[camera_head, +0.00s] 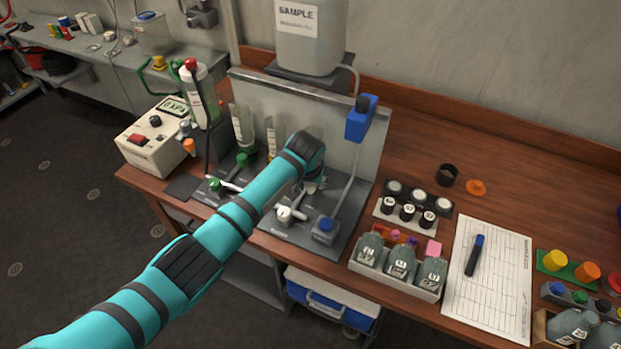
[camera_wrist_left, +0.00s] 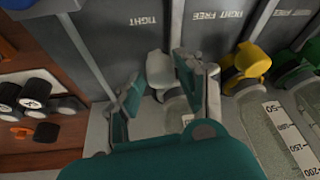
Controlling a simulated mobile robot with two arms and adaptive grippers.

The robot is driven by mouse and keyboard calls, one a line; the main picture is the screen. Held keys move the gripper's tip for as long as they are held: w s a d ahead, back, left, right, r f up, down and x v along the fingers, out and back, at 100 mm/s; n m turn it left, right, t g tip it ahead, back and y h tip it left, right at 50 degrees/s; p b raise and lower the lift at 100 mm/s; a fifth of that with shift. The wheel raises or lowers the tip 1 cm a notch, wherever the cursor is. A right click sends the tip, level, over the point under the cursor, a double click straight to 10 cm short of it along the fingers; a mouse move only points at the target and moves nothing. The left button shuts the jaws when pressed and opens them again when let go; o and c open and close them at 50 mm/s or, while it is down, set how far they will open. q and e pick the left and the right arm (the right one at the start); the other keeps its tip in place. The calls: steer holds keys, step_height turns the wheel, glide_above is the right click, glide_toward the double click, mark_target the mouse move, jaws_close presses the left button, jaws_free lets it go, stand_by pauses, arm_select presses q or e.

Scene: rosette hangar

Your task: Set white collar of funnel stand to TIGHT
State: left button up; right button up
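The white collar (camera_wrist_left: 159,68) shows in the left wrist view, on a clear tube in front of the grey upright panel (camera_wrist_left: 110,45). A TIGHT mark is on the panel above and left of it; where the collar points is unclear. My left gripper (camera_wrist_left: 160,78) has its teal-and-grey fingers apart on either side of the collar, with small gaps seeming to show. In the head view my left gripper (camera_head: 315,183) is at the stand (camera_head: 345,130), and the arm hides the collar. My right gripper is not in view.
A yellow collar (camera_wrist_left: 246,66) and a green collar (camera_wrist_left: 296,76) stand right of the white one. A blue box (camera_head: 361,118) is on the panel's right edge. White-handled valves (camera_head: 288,213) sit on the base below. Bottles (camera_head: 401,260) stand to the right.

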arm_select(q)
steer(key=v, duration=1.2)
steer(key=shift+f, duration=0.1)
